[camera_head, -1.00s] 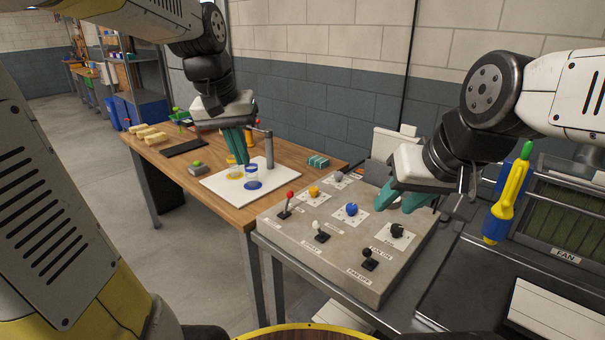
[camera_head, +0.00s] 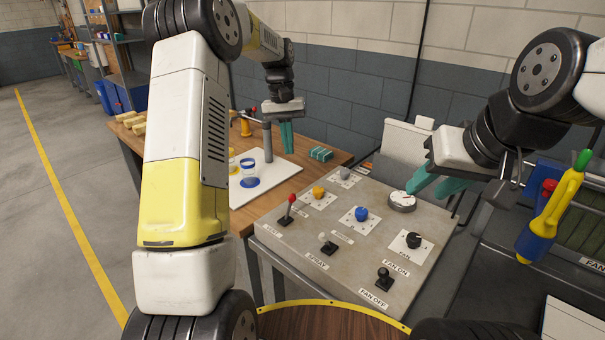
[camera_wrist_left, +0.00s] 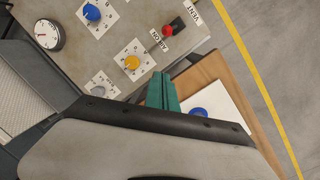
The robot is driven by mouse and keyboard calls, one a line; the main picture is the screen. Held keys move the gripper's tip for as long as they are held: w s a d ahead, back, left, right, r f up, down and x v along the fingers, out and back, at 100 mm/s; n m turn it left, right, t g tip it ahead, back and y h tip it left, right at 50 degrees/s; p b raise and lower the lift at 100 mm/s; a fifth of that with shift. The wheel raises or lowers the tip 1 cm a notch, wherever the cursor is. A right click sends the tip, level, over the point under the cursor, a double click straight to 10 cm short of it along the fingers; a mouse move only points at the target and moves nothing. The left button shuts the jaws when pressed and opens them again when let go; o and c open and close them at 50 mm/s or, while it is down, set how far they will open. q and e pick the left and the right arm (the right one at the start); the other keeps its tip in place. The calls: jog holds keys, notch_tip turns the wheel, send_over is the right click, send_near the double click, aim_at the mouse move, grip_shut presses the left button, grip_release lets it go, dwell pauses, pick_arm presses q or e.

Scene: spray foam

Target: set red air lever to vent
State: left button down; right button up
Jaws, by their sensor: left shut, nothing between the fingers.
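The red air lever (camera_head: 291,200) stands at the left corner of the grey control panel (camera_head: 330,240), its red ball raised above a black base. In the left wrist view the red ball (camera_wrist_left: 167,31) lies on the AIR ON label's side of its base, away from the VENT label (camera_wrist_left: 193,12). My left gripper (camera_head: 287,145) is shut and empty, its teal fingers together, up behind the lever and apart from it. The fingers (camera_wrist_left: 162,78) also show in the left wrist view. My right gripper (camera_head: 432,190) is open and empty near the gauge (camera_head: 402,201).
A wooden bench (camera_head: 270,200) with a white board stands behind left.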

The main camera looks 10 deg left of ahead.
pick_arm(q)
send_near(289, 208)
jog(key=w+f, duration=0.2)
jog(key=w+d+f, duration=0.1)
jog(key=w+f, duration=0.1)
jog(key=shift+f, duration=0.3)
jog(key=shift+s+d, duration=0.1)
jog(key=shift+s, duration=0.3)
jog(key=shift+f, duration=0.1)
jog(key=shift+s+r+t, duration=0.2)
jog(key=shift+s+t, duration=0.05)
jog(key=shift+t, duration=0.05)
